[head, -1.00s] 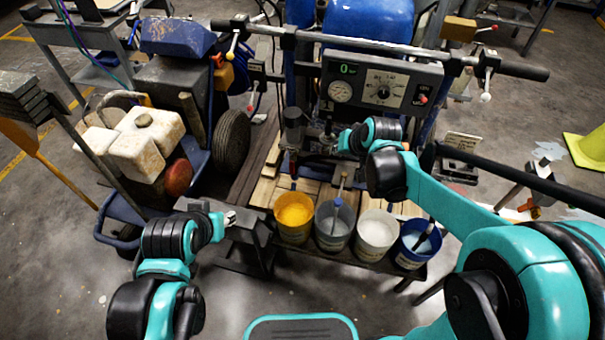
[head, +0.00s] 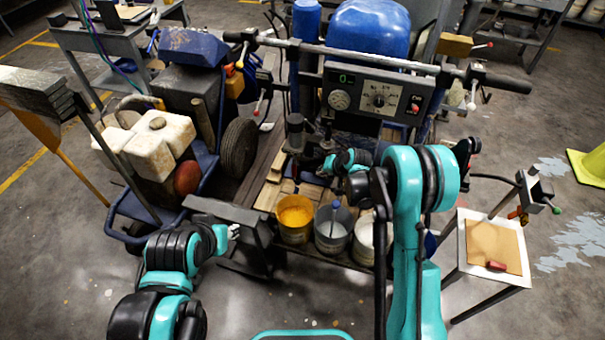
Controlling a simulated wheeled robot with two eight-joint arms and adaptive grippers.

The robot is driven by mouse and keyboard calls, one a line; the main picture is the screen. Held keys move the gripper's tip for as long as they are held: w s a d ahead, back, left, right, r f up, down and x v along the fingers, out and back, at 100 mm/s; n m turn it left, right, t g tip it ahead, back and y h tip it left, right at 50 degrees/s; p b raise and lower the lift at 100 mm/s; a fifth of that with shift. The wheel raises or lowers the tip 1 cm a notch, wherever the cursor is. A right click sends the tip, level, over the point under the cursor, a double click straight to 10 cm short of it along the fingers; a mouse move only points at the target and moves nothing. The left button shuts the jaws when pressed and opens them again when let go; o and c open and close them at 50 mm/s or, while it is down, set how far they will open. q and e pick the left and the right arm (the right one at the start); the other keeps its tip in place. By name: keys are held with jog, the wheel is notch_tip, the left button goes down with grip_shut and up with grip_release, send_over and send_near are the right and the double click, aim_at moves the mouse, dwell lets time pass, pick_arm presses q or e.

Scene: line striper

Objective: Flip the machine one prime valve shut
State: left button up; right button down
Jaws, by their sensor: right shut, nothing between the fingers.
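The striping machine stands at the centre back, with its control panel (head: 377,93) showing a green 0 on the display, a gauge, a dial and a red switch. A grey upright pump cylinder (head: 294,132) stands below the panel's left end. My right gripper (head: 328,167) is shut and empty, low beside the pump fittings. The prime valve cannot be made out clearly there; my gripper and arm cover part of that area. My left gripper (head: 234,231) is at the lower left, away from the machine beside a dark metal stand; its fingers are too small to read.
A yellow paint bucket (head: 295,218) and a grey bucket (head: 333,229) stand in front of the machine; my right arm partly hides other buckets. A second machine with a white jug (head: 158,145) is at left.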

aim_at(294, 168)
jog(key=w+a+f+b, duration=0.5)
jog(key=w+a+f, duration=0.1)
jog(key=a+f, duration=0.1)
jog(key=shift+w+f, duration=0.15)
jog(key=shift+f, duration=0.35)
